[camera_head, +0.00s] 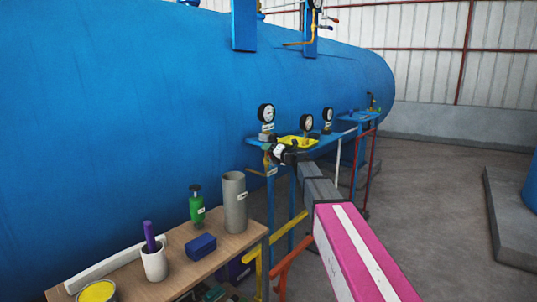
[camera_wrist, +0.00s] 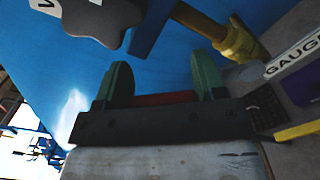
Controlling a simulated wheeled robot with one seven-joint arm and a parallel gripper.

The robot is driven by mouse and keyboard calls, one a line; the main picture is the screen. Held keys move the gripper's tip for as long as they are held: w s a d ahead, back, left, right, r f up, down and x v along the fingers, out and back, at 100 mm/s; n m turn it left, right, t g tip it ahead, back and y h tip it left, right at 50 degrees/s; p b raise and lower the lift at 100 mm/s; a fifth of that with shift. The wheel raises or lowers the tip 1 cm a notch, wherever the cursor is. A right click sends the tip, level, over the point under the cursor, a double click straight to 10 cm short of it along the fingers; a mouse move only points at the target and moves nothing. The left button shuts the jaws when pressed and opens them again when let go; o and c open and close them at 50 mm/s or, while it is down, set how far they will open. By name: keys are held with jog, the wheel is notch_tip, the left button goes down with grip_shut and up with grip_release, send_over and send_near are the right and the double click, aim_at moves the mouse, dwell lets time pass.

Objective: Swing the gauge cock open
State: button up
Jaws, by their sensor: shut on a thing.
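My gripper (camera_head: 284,153) is at the near end of the blue shelf under the gauges, beside the leftmost gauge. The exact contact is hard to make out. A brass fitting (camera_wrist: 238,42) with a brown bar lies just beyond the right fingertip. A dark lobed knob (camera_wrist: 105,18) is beyond the left one. A label reading GAUGE (camera_wrist: 293,58) is at the right. Whether the cock is turned cannot be told.
The blue vessel (camera_head: 130,100) fills the back. Three gauges stand along the blue shelf (camera_head: 330,142), with a yellow tray (camera_head: 296,139) among them. A wooden table (camera_head: 185,262) at front left holds a grey cylinder (camera_head: 235,205), a green bottle (camera_head: 196,208) and a cup (camera_head: 154,263). Open floor lies right.

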jog(key=o, duration=1)
jog(key=v, duration=1.1)
jog(key=shift+c, duration=0.3)
